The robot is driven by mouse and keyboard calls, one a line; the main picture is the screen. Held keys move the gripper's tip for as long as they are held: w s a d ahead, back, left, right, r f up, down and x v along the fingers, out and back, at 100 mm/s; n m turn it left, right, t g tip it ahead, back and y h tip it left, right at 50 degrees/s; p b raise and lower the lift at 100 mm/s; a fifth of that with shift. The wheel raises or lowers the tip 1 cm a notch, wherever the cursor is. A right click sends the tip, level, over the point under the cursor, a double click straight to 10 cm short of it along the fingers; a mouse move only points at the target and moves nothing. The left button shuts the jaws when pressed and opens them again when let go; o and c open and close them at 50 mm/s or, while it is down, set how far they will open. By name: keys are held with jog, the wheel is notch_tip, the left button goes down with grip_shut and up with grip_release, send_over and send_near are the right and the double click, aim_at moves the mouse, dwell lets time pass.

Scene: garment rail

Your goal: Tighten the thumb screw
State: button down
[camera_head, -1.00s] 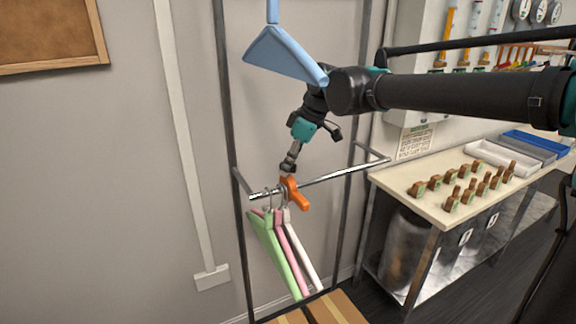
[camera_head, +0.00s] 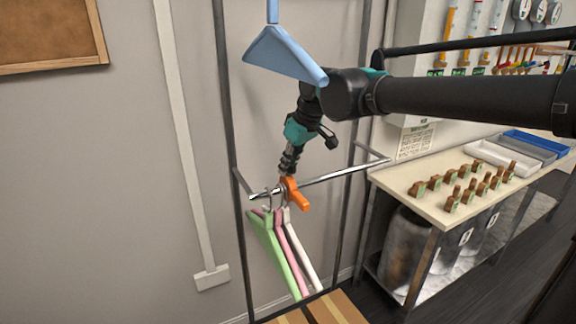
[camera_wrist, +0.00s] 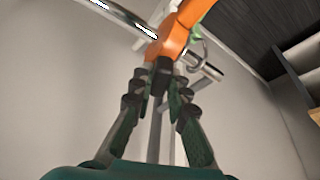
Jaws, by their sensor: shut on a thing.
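An orange clamp (camera_head: 296,195) sits on the metal rail (camera_head: 335,177), just right of the hanger hooks. In the wrist view the orange clamp (camera_wrist: 175,33) shows at the top, with a dark thumb screw (camera_wrist: 161,78) pointing toward me. My gripper (camera_head: 288,173) is above the clamp, reaching down from the upper right. In the wrist view my gripper (camera_wrist: 161,88) has its two fingers on either side of the screw, shut on it. The screw is too small to make out in the head view.
Green, pink and white hangers (camera_head: 284,250) hang left of the clamp. A workbench (camera_head: 428,199) with small brown blocks and trays stands at the right.

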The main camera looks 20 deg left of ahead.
jog(key=c, duration=1.5)
grip_release()
jog(key=v, duration=1.2)
